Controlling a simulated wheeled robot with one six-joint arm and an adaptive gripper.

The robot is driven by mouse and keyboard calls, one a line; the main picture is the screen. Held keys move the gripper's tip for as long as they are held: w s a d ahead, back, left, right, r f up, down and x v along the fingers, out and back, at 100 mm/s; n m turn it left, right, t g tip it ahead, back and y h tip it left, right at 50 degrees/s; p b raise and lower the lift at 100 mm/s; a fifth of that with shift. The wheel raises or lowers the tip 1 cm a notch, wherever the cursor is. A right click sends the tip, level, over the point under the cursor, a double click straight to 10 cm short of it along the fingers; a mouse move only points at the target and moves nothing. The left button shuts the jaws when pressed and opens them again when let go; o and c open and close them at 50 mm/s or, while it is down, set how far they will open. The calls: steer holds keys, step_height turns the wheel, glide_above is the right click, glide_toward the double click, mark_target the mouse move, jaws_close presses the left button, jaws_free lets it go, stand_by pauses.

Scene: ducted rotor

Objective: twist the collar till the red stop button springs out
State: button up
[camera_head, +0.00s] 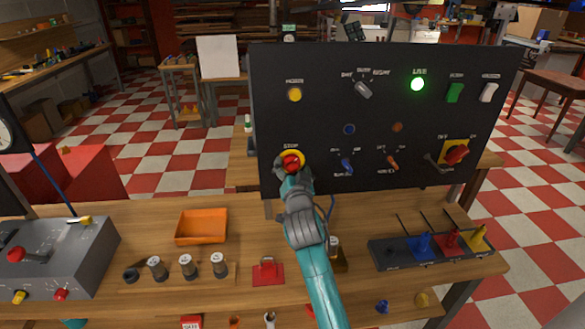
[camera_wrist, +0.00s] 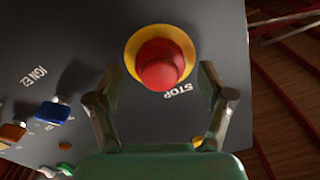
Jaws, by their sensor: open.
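The red stop button (camera_head: 291,161) sits on a yellow collar at the lower left of the black panel (camera_head: 320,120). In the wrist view the red button (camera_wrist: 160,64) shows a round head inside the yellow collar (camera_wrist: 188,46), with the word STOP printed beside it. My gripper (camera_wrist: 158,84) is open, with one finger on each side of the button's near side. A gap shows between each finger and the red head in the wrist view. In the head view my gripper (camera_head: 291,168) is at the button and partly covers the collar. Whether the button is pressed in cannot be told.
The panel also carries a yellow button (camera_head: 295,95), a lit green lamp (camera_head: 417,84), a blue toggle (camera_head: 347,165), an orange toggle (camera_head: 392,162) and a red rotary switch (camera_head: 457,153). On the bench below are an orange tray (camera_head: 202,226) and a grey control box (camera_head: 60,255).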

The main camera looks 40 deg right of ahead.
steer(key=v, duration=1.1)
steer(key=shift+s+a, duration=0.25)
steer(key=s+a+f+n+y, duration=0.75)
steer(key=s+a+f, duration=0.55)
steer(key=s+f, duration=0.3)
steer(key=s+a+n+y, duration=0.1)
steer(key=s+a+n, duration=0.1)
steer(key=s, duration=0.9)
steer(key=s+a+n+y, duration=0.1)
steer(key=s+a, duration=0.3)
steer(key=s, duration=0.8)
steer(key=shift+s+a+f+n, duration=0.25)
steer(key=shift+a+f+n, duration=0.05)
steer(key=shift+n, duration=0.35)
steer(key=shift+y, duration=0.25)
